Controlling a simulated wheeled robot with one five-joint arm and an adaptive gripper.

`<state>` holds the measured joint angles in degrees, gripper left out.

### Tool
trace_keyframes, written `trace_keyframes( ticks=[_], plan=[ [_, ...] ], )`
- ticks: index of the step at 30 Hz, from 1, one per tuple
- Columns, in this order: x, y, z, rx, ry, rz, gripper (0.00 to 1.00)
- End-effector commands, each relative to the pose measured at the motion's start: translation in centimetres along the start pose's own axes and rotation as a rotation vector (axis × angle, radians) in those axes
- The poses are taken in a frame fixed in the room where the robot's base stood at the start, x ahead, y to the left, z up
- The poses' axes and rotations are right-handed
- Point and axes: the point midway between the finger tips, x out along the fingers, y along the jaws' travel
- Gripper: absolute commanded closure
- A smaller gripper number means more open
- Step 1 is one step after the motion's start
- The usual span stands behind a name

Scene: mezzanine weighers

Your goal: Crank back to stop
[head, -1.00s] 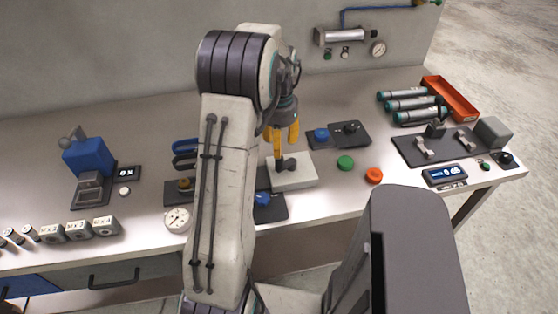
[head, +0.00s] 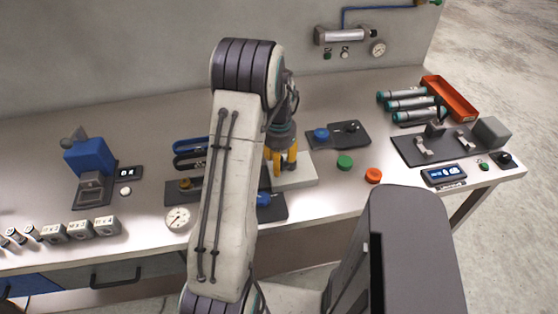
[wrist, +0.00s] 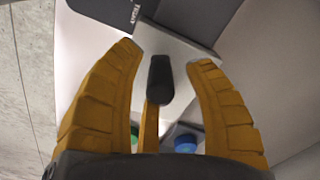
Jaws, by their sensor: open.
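My arm hides part of the dark plates to the left.
A blue knob (head: 264,199) sits just in front of the block. A green button (head: 345,162) and a red button (head: 373,175) are to the right, a dark panel (head: 352,134) behind. A round gauge (head: 177,218) lies to the left.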

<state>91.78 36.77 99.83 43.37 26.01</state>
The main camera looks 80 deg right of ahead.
Motion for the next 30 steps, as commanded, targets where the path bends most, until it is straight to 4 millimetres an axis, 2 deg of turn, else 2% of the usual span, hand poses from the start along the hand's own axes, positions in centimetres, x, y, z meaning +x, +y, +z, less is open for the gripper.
trace_keyframes(
  ticks=[3,20,30],
  plan=[
    [0.00,0.00,0.01,0.000,0.000,0.000,0.49],
    [-0.01,0.00,0.02,0.000,-0.001,0.000,0.99],
    [0.14,0.13,0.11,-0.020,-0.003,0.001,1.00]
  ],
)
